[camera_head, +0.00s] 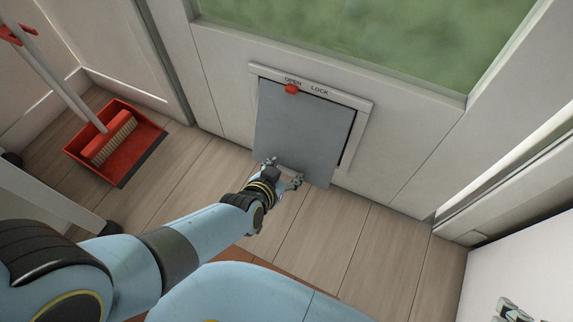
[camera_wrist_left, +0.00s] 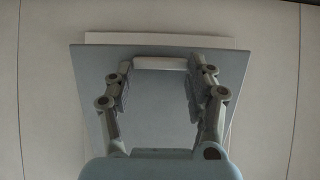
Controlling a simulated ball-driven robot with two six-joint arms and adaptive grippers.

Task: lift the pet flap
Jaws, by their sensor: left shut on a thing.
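The pet flap (camera_head: 300,125) is a grey-blue panel in a pale frame (camera_head: 355,103) low in the door. Its lower part stands out from the frame, with a dark gap along the right side. My left gripper (camera_head: 283,175) is at the flap's lower edge, shut on a pale grip strip there. In the left wrist view the strip (camera_wrist_left: 160,63) lies between the two fingers, with the flap (camera_wrist_left: 255,75) around them. My right gripper (camera_head: 515,311) shows only partly at the bottom right corner.
A red dustpan (camera_head: 145,134) with a brush (camera_head: 112,138) lies on the wooden floor at the left. A glass pane (camera_head: 360,35) is above the flap. A white surface (camera_head: 520,260) stands at the lower right. The floor right of my left gripper is clear.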

